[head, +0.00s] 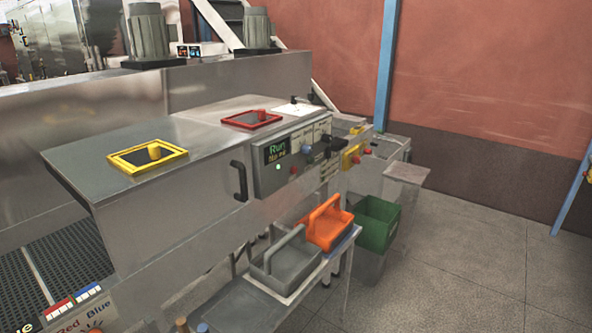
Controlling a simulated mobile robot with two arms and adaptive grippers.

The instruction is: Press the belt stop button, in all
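A grey control panel (262,183) is on the front of the steel machine, right of the middle. Its small screen (277,150) reads "Run" above a smaller green line. A green light (278,167), a red button (294,170) and a blue knob (306,149) sit on or beside it. Further right is a yellow box (348,157) with a red button (356,160); another red button (368,151) is just beyond. The labels are too small to read, so I cannot tell which one is the belt stop button. Neither gripper shows in the head view.
A black handle (240,181) sticks out left of the panel. Below, a low table (240,306) bears a grey tote (273,264) and an orange tote (313,236). A green crate (380,232) stands behind them. The floor (470,265) at right is clear.

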